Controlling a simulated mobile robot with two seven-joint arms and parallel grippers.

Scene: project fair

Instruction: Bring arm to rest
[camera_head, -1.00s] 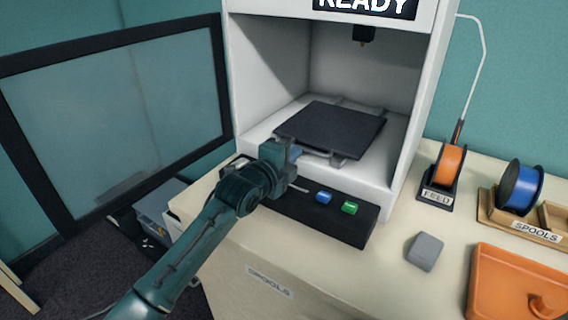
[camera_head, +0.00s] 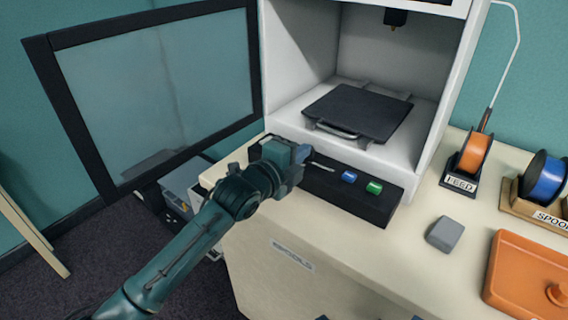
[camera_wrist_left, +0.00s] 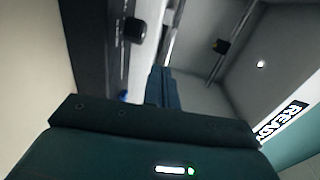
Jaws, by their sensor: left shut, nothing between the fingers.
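My left arm reaches in from the lower left in the head view. Its gripper (camera_head: 301,154) is in front of the printer's opening, above the black control strip (camera_head: 325,188). The gripper is shut and empty; its fingers also show together in the left wrist view (camera_wrist_left: 162,88). The white printer (camera_head: 425,120) stands open, with a dark build plate (camera_head: 358,110) inside. The plate's front handle (camera_head: 337,131) is a little beyond the gripper. My right gripper is not in view.
The printer's glazed door (camera_head: 160,95) stands open at the left. Blue (camera_head: 349,176) and green (camera_head: 374,187) buttons sit on the strip. A grey block (camera_head: 445,234), an orange tray (camera_head: 520,270), an orange spool (camera_head: 474,153) and a blue spool (camera_head: 546,180) are at the right.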

